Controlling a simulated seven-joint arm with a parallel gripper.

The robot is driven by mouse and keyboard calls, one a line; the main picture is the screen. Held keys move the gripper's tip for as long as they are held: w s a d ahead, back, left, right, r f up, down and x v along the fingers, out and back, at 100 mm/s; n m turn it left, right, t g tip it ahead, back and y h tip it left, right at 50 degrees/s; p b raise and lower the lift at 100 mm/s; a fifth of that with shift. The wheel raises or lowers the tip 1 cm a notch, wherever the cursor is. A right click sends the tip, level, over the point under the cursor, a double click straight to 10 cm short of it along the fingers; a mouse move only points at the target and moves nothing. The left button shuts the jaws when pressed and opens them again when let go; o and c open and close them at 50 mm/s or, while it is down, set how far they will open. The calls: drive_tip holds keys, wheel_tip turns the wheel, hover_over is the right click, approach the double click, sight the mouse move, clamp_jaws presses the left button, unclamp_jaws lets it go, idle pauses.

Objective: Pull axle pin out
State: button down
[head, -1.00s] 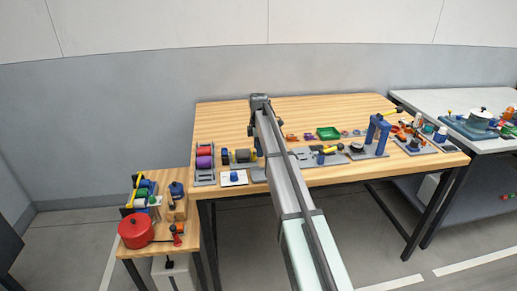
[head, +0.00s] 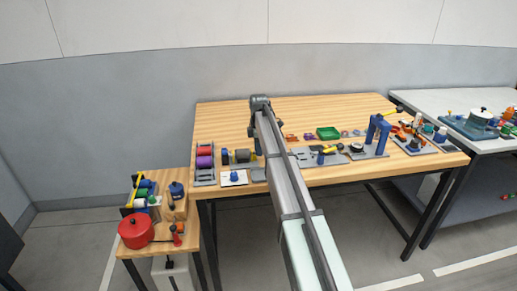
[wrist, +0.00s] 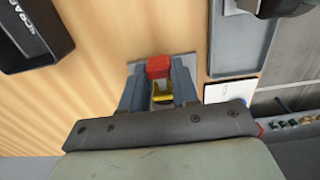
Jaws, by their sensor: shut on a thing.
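In the wrist view my gripper (wrist: 158,84) is closed in on a narrow thing between its two grey fingers. A red block-like piece (wrist: 158,67) shows at the fingertips, with a yellow part (wrist: 162,92) just nearer the palm. I take the held piece to be the axle pin, but its shaft is hidden and I cannot tell which coloured part belongs to it. A grey plate (wrist: 188,60) lies behind the fingertips on the wood. In the head view my arm hides the gripper and the pin.
A black lettered bin (wrist: 30,32) is at upper left in the wrist view. A grey tray (wrist: 236,45) and a white card (wrist: 222,92) are on the right. In the head view a roller rack (head: 204,166) stands left of my arm, and a blue arch (head: 378,133) stands right.

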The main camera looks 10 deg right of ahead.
drive_tip(key=d, duration=0.9)
drive_tip(key=c, duration=0.9)
unclamp_jaws()
drive_tip(key=shift+o, duration=0.3)
wheel_tip(320, 180, up, 14)
drive_tip(key=shift+f, duration=0.1)
